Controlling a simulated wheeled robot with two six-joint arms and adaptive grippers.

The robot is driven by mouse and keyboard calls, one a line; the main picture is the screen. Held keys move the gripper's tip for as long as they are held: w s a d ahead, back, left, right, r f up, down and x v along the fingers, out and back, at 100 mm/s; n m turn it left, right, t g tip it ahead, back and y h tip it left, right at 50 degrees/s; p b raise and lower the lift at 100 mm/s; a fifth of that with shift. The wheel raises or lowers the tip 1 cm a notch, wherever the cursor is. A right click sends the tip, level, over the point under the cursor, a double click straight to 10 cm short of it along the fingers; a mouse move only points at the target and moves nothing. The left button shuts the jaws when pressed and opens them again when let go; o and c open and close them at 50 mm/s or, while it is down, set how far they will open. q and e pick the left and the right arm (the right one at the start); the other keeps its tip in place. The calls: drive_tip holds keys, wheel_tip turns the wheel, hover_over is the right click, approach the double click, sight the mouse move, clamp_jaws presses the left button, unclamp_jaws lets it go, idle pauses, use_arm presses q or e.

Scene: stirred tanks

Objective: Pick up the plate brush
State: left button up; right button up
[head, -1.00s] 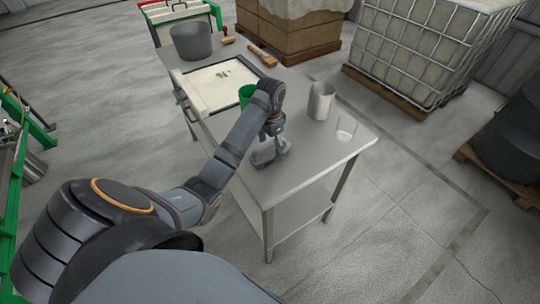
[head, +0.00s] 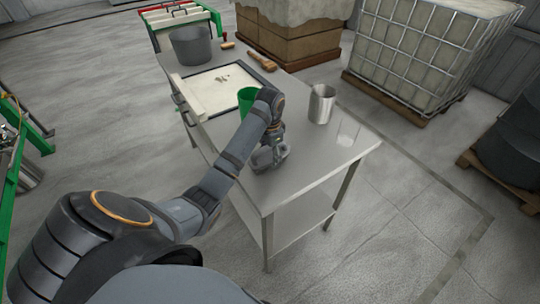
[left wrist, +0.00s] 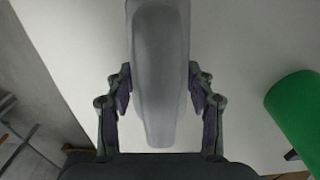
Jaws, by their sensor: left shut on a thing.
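My left gripper (head: 268,152) is low over the front part of the steel table (head: 310,165). It is shut on a long, smooth grey thing (left wrist: 160,60), which lies between the two fingers in the left wrist view and looks more like a scoop than a brush. Its far end is cut off there. In the head view the gripper partly hides it, and I cannot tell whether it touches the table. A wooden brush-like tool (head: 262,61) lies at the table's far right edge, well away from the gripper. My right gripper is not in view.
A green cup (head: 246,97) stands close behind the left gripper, and a steel beaker (head: 321,103) to its right. A framed tray (head: 189,97), a grey bucket (head: 191,46) and a red-handled tool (head: 225,40) are farther back.

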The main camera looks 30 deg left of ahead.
use_arm(q)
wheel_tip(320, 180, up, 4)
drive_tip(key=p, duration=0.4)
drive_tip(key=s+a+r+p, duration=0.1)
drive_tip(key=a+r, duration=0.8)
drive_tip(key=a, duration=0.5)
drive_tip(key=shift+s+p, duration=0.25)
drive_tip(key=shift+p, duration=0.15)
